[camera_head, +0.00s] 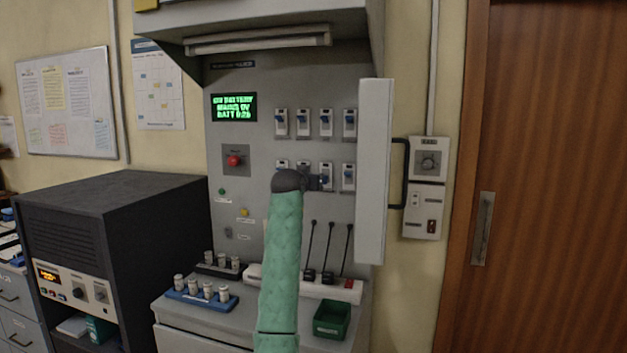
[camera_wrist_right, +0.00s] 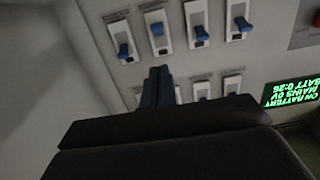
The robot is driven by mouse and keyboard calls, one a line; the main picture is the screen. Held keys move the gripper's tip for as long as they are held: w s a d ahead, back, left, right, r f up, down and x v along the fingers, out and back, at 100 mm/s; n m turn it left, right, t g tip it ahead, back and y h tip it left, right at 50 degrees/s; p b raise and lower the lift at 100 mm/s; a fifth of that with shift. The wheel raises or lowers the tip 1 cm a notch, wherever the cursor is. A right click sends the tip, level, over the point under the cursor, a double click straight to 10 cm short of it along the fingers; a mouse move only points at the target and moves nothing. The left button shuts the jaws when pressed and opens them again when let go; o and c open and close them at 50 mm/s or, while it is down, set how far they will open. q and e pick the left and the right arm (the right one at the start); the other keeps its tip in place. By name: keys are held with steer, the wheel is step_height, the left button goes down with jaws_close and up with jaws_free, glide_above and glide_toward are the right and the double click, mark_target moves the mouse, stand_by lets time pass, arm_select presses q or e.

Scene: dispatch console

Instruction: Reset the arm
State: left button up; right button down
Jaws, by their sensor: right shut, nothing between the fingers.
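The grey console panel (camera_head: 255,150) carries two rows of breaker switches with blue levers. In the right wrist view, which is upside down, one breaker (camera_wrist_right: 158,30) has its lever thrown opposite to its neighbours in that row. My right gripper (camera_head: 320,183) is at the lower breaker row, hiding part of it, at the end of my green-sleeved arm. Its fingers (camera_wrist_right: 158,75) are together and empty, pointing at the gap between the rows beside that breaker. I cannot tell whether they touch the panel. The display (camera_head: 234,107) shows green text, ON BATTERY, MAINS 0V. My left gripper is out of view.
An open grey cabinet door (camera_head: 374,170) stands out just right of the breakers. A red button (camera_head: 234,160) is on the left of the panel. Below are a blue fuse tray (camera_head: 202,299), a power strip (camera_head: 340,289) and a green bin (camera_head: 333,320). A dark cabinet (camera_head: 110,215) stands left.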

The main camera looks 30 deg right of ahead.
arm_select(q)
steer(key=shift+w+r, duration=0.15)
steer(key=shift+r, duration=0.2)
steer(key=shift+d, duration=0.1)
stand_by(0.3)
